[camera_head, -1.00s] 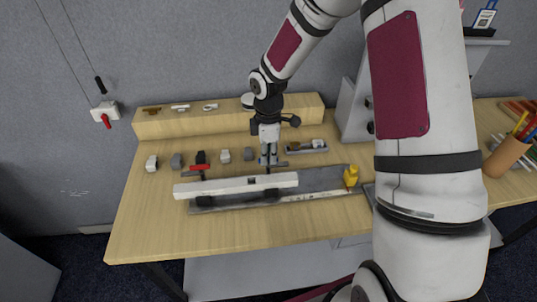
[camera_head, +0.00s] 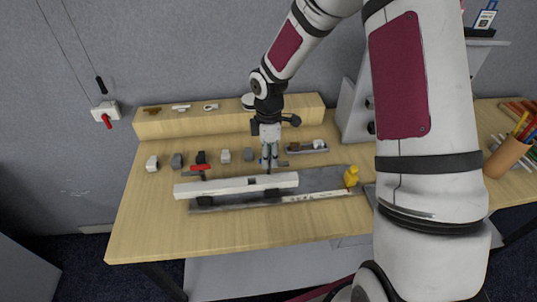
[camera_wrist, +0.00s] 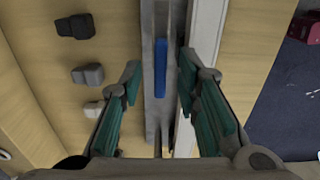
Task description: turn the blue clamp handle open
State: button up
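The blue clamp handle (camera_wrist: 161,66) shows in the wrist view as a straight narrow bar, lying lengthwise along a grey strip. In the head view I cannot make it out behind my gripper. My gripper (camera_wrist: 159,76) is open, with teal-padded fingers on either side of the handle in the picture. Gaps show between the handle and both fingers; I cannot tell the height difference. In the head view my gripper (camera_head: 269,161) points down just behind the long white bar (camera_head: 225,187).
A red-handled clamp (camera_head: 201,167) stands to the left. Several small grey blocks (camera_head: 225,156) line the table behind the bar. A yellow piece (camera_head: 351,176) stands at the right end of the grey base. The wooden table (camera_head: 150,215) is clear in front.

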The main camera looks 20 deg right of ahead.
notch_tip(320, 180, up, 12)
dwell(0.5)
dwell(0.3)
